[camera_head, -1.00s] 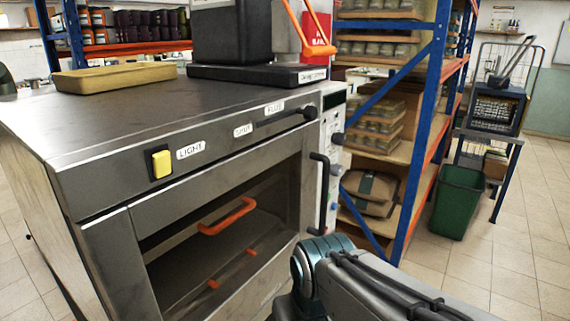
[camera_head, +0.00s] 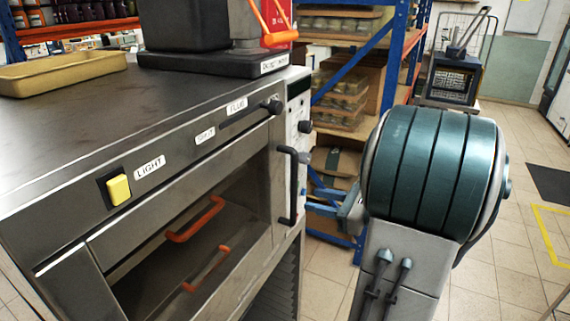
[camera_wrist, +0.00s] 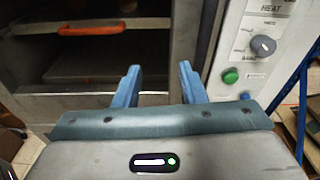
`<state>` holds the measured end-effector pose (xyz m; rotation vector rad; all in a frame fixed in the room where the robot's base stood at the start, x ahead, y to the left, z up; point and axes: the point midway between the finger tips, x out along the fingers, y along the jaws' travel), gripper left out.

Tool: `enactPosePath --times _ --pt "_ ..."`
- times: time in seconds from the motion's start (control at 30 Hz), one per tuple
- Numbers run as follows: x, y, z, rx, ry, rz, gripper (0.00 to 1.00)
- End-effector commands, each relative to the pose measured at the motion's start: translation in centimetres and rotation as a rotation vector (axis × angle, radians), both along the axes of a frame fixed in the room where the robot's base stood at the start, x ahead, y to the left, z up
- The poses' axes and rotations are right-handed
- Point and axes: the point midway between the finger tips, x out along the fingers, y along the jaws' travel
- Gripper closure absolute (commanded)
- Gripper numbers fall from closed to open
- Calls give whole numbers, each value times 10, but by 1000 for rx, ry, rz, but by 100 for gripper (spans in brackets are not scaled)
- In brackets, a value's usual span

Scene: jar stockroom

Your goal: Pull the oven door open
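The steel oven (camera_head: 225,140) stands at the left, with a dark window in its front. The oven door (camera_head: 262,165) looks shut. A black upright handle (camera_head: 287,185) sits at the right of its front. My gripper (camera_head: 308,200) is just right of the handle's lower part, its blue fingers pointing at the oven. In the wrist view the two fingers (camera_wrist: 158,82) are apart, with a pale strip of the oven front between them. The handle is not clearly seen there, so I cannot tell whether the fingers touch it.
Orange handles (camera_head: 196,220) show at the dark window. The control panel (camera_wrist: 262,45) with a grey knob and a green button is right of the fingers. A blue-and-orange shelf rack (camera_head: 385,60) stands behind. Tiled floor (camera_head: 525,230) is open at the right.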

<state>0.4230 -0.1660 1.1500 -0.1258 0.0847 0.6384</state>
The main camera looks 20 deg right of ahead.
Motion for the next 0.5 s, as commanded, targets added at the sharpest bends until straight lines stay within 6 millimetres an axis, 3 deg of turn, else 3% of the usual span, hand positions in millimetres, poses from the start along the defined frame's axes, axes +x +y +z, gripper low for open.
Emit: enactPosePath --times 0.03,0.1,0.2,0.37,0.5 --pt "1 -19 4 50 -12 -61 63" --pt "1 -38 8 99 -31 -120 63" --pt "2 -51 11 134 -47 -164 63" --pt "15 -47 14 145 -54 -172 63" --pt "39 -35 14 144 -51 -168 63"
